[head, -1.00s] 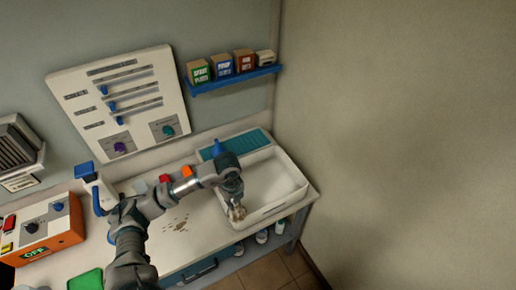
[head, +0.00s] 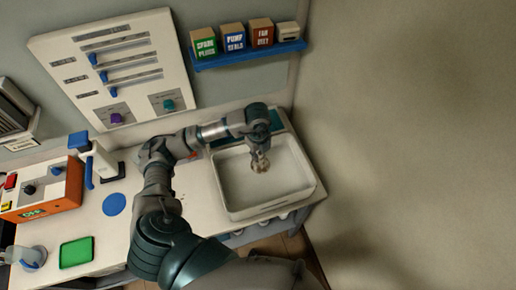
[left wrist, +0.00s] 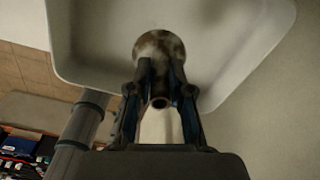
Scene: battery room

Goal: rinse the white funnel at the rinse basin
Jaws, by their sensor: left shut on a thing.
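My left gripper (head: 259,150) is over the white rinse basin (head: 308,172), towards its back and middle. It is shut on the funnel (head: 260,165), which looks off-white with brown grime. In the left wrist view the fingers (left wrist: 160,72) grip the funnel (left wrist: 160,43) around its narrow part. Its stained wide end points away from the camera and its spout end points towards it. The basin (left wrist: 225,88) lies beyond it. I cannot tell whether the funnel touches the basin. No running water shows. My right gripper is not in view.
A blue shelf (head: 248,54) with small boxes hangs above the basin. A slider panel (head: 112,72) is on the wall. An orange box (head: 45,190), a blue disc (head: 115,204) and a green tray (head: 76,252) are on the counter at left. A wall stands right of the basin.

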